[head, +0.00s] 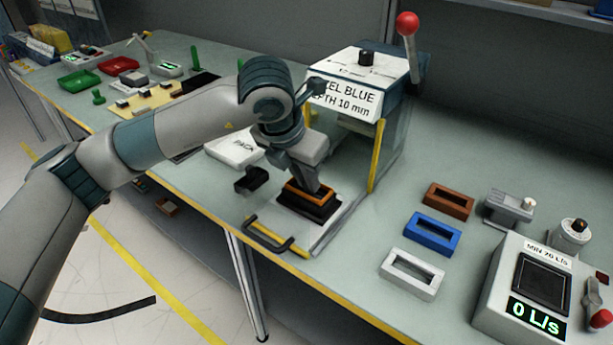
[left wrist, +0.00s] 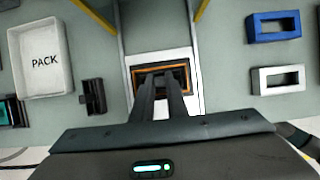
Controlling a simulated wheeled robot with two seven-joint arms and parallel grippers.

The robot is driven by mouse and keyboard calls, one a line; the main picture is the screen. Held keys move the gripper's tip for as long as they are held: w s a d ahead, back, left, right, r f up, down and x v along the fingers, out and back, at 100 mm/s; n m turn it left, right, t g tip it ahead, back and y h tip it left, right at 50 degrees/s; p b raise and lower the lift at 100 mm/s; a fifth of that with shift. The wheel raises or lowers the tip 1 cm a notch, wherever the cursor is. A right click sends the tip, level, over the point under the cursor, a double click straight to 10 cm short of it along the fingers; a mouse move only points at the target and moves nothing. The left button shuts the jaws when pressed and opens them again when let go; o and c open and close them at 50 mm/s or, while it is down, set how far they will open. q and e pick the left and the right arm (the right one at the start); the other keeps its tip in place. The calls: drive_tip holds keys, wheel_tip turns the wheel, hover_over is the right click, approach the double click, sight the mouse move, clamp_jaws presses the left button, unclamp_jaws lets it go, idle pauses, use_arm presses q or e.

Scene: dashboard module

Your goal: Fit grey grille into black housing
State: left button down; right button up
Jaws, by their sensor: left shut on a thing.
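A black housing (head: 312,213) with an orange-brown rim (head: 300,202) sits on the pale sliding plate (head: 331,234) in front of the press. In the left wrist view the orange rim (left wrist: 186,68) shows around a dark opening. My left gripper (head: 317,188) is over the housing, fingers pointing down. In the left wrist view its fingertips (left wrist: 160,74) reach the opening. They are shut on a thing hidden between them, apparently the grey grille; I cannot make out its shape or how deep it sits. My right gripper is not in view.
The press (head: 365,78) with its red-knobbed lever stands just behind. A black handle (head: 264,240) is at the plate's front. A small black part (head: 251,180) and a white PACK tray (head: 236,148) lie to the left. Brown (head: 448,201), blue (head: 432,233) and white (head: 411,274) frames lie to the right.

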use_arm(q)
drive_tip(key=c, duration=1.7)
unclamp_jaws()
drive_tip(key=shift+c, duration=0.2)
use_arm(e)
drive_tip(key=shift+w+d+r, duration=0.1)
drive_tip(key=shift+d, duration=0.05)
